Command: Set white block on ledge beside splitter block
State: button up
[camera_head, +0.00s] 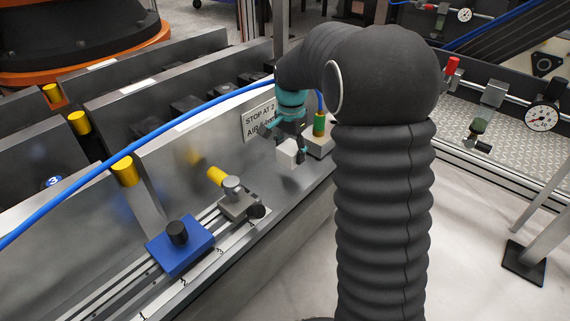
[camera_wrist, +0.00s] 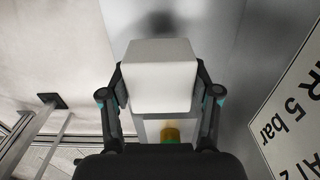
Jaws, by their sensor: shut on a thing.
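My gripper (camera_head: 291,143) is shut on a white block (camera_head: 287,154), which hangs at its fingertips beside the metal panel. In the wrist view the white block (camera_wrist: 158,80) sits between both fingers (camera_wrist: 160,85). The ledge (camera_head: 283,190) is the grey metal strip along the foot of the panel. A pale block with a green and brass fitting (camera_head: 319,125), apparently the splitter block (camera_head: 322,143), stands just right of the held block. In the wrist view its fitting (camera_wrist: 171,135) shows below the held block. I cannot tell whether the white block touches the ledge.
A sign (camera_head: 258,121) is on the panel behind my gripper. A blue hose (camera_head: 150,124) runs across the panels. A grey valve block (camera_head: 238,203) and a blue block (camera_head: 180,246) sit on the rail to the left. The ledge between valve block and gripper is clear.

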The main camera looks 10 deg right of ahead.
aim_at(286, 173)
jog(key=shift+w+a+f, duration=0.4)
jog(key=shift+a+f, duration=0.1)
jog(key=shift+a, duration=0.1)
jog(key=shift+f+b, duration=0.4)
jog(key=shift+f, duration=1.45)
jog(key=shift+f, duration=0.1)
jog(key=o, duration=1.6)
